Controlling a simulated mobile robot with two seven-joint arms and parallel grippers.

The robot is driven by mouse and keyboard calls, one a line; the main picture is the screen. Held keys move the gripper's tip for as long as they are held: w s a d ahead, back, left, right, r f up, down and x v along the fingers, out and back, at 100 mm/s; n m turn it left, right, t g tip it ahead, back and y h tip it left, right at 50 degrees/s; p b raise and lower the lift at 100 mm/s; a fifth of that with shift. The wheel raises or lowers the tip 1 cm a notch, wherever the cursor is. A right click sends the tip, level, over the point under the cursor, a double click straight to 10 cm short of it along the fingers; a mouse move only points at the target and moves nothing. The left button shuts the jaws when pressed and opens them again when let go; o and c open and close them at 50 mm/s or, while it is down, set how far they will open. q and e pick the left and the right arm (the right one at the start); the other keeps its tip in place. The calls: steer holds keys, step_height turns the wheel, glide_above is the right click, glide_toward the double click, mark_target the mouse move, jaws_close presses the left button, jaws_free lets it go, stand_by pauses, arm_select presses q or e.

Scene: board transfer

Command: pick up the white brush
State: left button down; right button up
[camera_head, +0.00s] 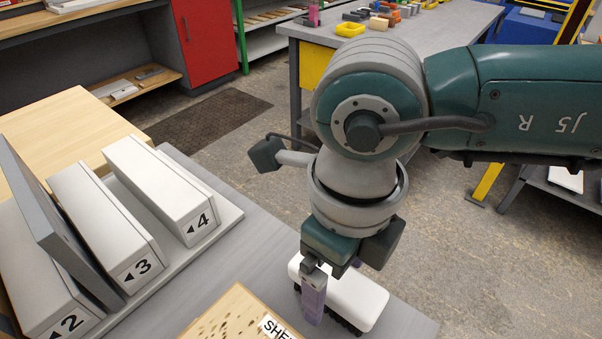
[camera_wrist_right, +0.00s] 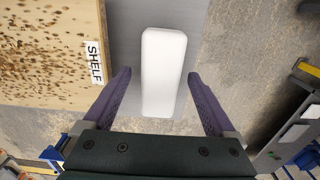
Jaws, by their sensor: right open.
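The white brush (camera_head: 351,298) lies on the grey table near its right edge, with dark bristles underneath. My right gripper (camera_head: 312,295) is over the brush in the head view and hides part of it. In the right wrist view the white brush (camera_wrist_right: 163,72) lies lengthwise between the two spread purple fingers of my right gripper (camera_wrist_right: 158,88). The fingers are open, with a gap on each side of the brush. I cannot tell how far they are above the table. My left gripper is not in view.
A speckled wooden board marked SHELF (camera_wrist_right: 50,50) lies left of the brush. White blocks numbered 2, 3 and 4 (camera_head: 160,185) stand on a tray farther left, with a grey board (camera_head: 50,215) between two of them. Floor lies beyond the table's right edge.

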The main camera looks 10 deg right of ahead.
steer(key=shift+f, duration=0.15)
jaws_close()
stand_by(0.7)
